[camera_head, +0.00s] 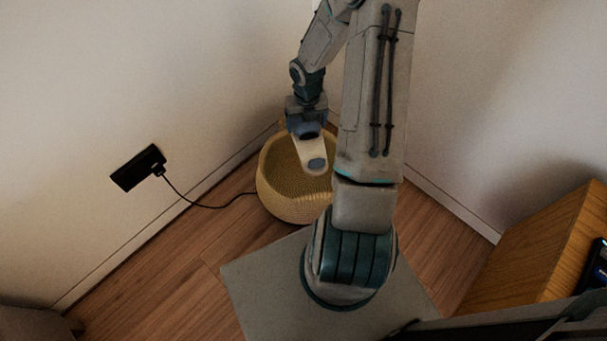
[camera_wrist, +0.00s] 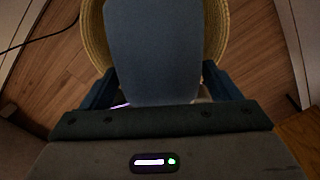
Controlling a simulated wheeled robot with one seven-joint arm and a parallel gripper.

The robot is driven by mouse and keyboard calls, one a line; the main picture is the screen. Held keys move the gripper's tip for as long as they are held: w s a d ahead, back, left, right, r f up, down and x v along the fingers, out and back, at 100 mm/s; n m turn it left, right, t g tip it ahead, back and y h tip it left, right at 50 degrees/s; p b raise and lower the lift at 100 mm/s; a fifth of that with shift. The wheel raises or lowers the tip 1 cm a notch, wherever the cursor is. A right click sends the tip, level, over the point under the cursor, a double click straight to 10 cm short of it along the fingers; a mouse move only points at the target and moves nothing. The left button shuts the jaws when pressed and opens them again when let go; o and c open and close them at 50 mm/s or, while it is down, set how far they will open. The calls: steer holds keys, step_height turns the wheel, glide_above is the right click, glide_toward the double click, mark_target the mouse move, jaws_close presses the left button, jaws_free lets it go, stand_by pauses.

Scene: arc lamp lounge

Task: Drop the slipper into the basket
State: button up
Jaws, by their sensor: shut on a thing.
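The slipper (camera_head: 309,152) is pale cream with a blue-grey patch in the head view. In the wrist view the slipper (camera_wrist: 153,50) shows a broad blue-grey face between the two fingers. My gripper (camera_head: 308,130) is shut on the slipper, which hangs tilted downward from it. The yellow woven basket (camera_head: 284,206) stands on the floor in the corner, and the slipper is over its opening. In the wrist view the basket's rim (camera_wrist: 96,42) shows on both sides of the slipper. My arm hides the basket's right side in the head view.
A black wall plate (camera_head: 138,168) on the left wall has a plug and a dark cord (camera_head: 205,206) running toward the basket. Walls meet behind the basket. A wooden cabinet (camera_head: 540,243) stands at the right. Wooden floor (camera_head: 165,270) is clear at the left.

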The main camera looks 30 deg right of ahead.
steer(key=shift+f+b, duration=2.5)
steer(key=shift+b, duration=0.1)
steer(key=o, duration=0.9)
steer(key=shift+r, duration=0.1)
step_height(320, 180, up, 14)
steer(key=p, duration=0.6)
